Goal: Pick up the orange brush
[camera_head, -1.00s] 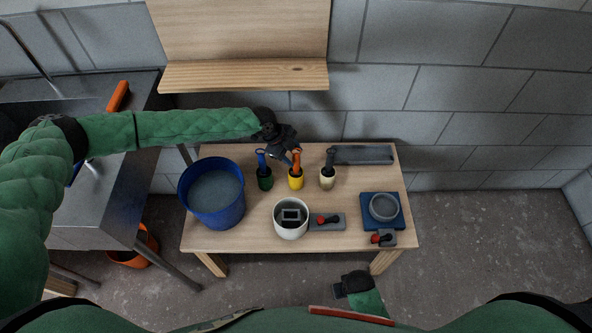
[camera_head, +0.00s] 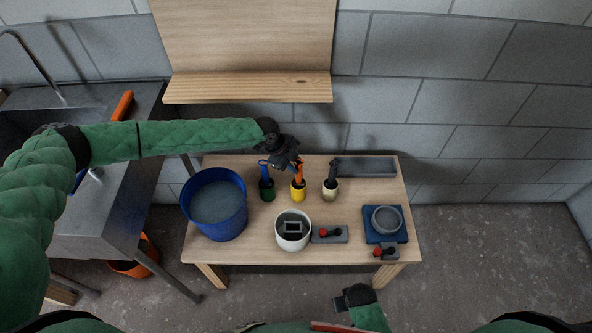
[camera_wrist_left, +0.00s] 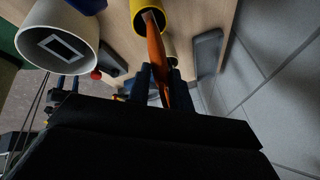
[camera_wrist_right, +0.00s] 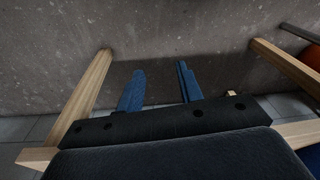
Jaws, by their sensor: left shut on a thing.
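The orange brush (camera_head: 299,173) stands handle up in a yellow cup (camera_head: 298,194) on the table. It also shows in the left wrist view (camera_wrist_left: 154,48), its lower end in the yellow cup (camera_wrist_left: 150,12). My left gripper (camera_head: 293,166) is at the top of the handle. In the left wrist view its fingers (camera_wrist_left: 160,82) are shut on the orange handle. My right gripper (camera_head: 340,299) is low, off the table's front edge. In the right wrist view its fingers (camera_wrist_right: 158,88) are apart with nothing between them.
The wooden table (camera_head: 240,248) also bears a blue bucket (camera_head: 215,215), a green cup (camera_head: 267,193) with a blue brush, a cream cup (camera_head: 330,192) with a dark brush, a white pot (camera_head: 292,240), a grey tray (camera_head: 368,167) and a blue block (camera_head: 376,234). A wooden shelf (camera_head: 245,90) is behind.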

